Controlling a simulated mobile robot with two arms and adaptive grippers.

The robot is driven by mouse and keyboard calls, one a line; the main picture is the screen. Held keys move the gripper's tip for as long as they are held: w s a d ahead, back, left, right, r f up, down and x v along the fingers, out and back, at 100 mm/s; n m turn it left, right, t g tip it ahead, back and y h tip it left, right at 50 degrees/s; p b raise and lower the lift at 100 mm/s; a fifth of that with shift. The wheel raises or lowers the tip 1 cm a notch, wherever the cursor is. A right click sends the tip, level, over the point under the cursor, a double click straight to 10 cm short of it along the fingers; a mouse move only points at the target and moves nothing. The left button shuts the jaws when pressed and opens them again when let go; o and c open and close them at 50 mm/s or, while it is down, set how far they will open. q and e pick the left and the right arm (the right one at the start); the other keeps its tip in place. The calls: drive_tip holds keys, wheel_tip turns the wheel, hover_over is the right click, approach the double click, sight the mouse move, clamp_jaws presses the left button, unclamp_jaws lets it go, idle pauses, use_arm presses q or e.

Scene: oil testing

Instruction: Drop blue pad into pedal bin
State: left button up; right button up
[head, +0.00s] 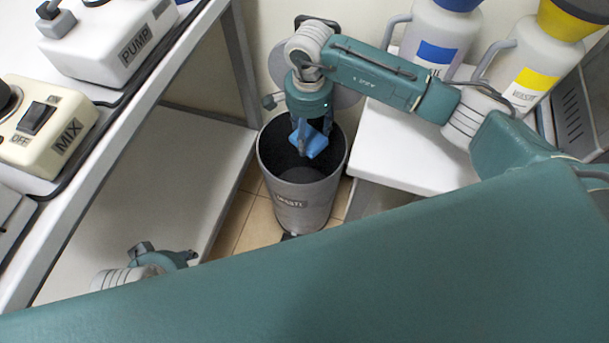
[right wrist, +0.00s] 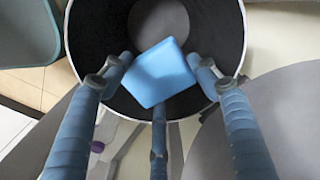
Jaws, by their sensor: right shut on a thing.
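The blue pad (head: 308,143) is held in my right gripper (head: 308,128), over the open mouth of the pedal bin. In the right wrist view the blue pad (right wrist: 160,72) sits between the fingers, with the bin's dark inside behind it. The pedal bin (head: 300,212) is a grey cylinder with a label, standing upright on the floor. Its round lid (head: 345,95) is raised behind my right arm. My left gripper (head: 168,256) shows partly at the lower left, away from the bin; its fingers are too unclear to judge.
A white bench with a pump box (head: 110,45) and a mix box (head: 45,120) stands at the left, above a lower shelf (head: 170,185). A white stand (head: 405,155) right of the bin bears jugs with blue (head: 435,50) and yellow (head: 535,78) labels.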

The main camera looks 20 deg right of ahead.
drive_tip(key=o, duration=1.1)
wheel_tip(320, 180, up, 8)
drive_tip(key=shift+f, duration=0.25)
drive_tip(key=shift+s+a, duration=0.1)
